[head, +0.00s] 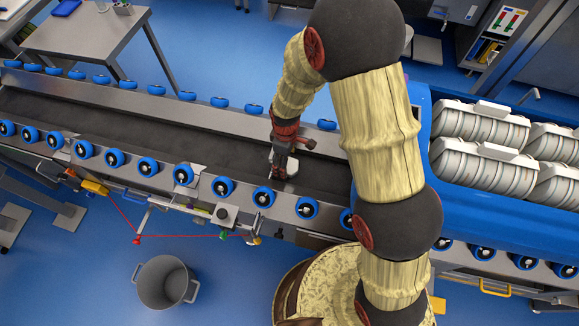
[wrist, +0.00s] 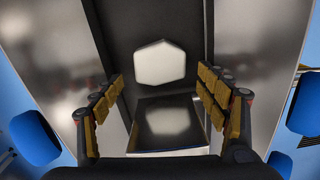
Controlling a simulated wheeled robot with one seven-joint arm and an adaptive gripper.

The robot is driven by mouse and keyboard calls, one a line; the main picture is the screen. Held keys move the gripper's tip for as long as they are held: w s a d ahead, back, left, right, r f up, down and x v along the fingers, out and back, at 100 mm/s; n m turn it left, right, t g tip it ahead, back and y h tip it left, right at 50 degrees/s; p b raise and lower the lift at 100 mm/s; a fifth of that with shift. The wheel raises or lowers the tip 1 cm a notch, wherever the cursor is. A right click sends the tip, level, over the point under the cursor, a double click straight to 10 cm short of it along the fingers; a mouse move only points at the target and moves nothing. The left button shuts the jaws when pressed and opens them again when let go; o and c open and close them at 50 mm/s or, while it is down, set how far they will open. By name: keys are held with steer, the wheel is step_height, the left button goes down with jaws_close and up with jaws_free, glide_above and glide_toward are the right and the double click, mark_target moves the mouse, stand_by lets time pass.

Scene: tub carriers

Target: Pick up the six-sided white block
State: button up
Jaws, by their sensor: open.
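The six-sided white block (wrist: 160,63) lies on the dark bed of the conveyor (head: 130,116). In the wrist view it shows whole, just beyond the fingertips and between their lines. In the head view the white block (head: 292,167) is partly hidden by my gripper (head: 280,170). In the wrist view my gripper (wrist: 160,82) is open, with its yellow-padded fingers apart on either side and clear of the block. Nothing is held.
A shiny dark square surface (wrist: 168,126) lies nearer than the block, between the fingers; I cannot tell what it is. Blue rollers (head: 223,187) line both conveyor edges. A blue carrier (head: 500,205) with grey ribbed tubs (head: 480,125) stands right. A grey bin (head: 165,282) stands on the floor.

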steer(key=shift+f, duration=0.65)
steer(key=shift+s+d, duration=0.1)
steer(key=shift+r, duration=0.1)
steer(key=shift+c, duration=0.2)
steer(key=shift+c, duration=0.6)
steer(key=c, duration=1)
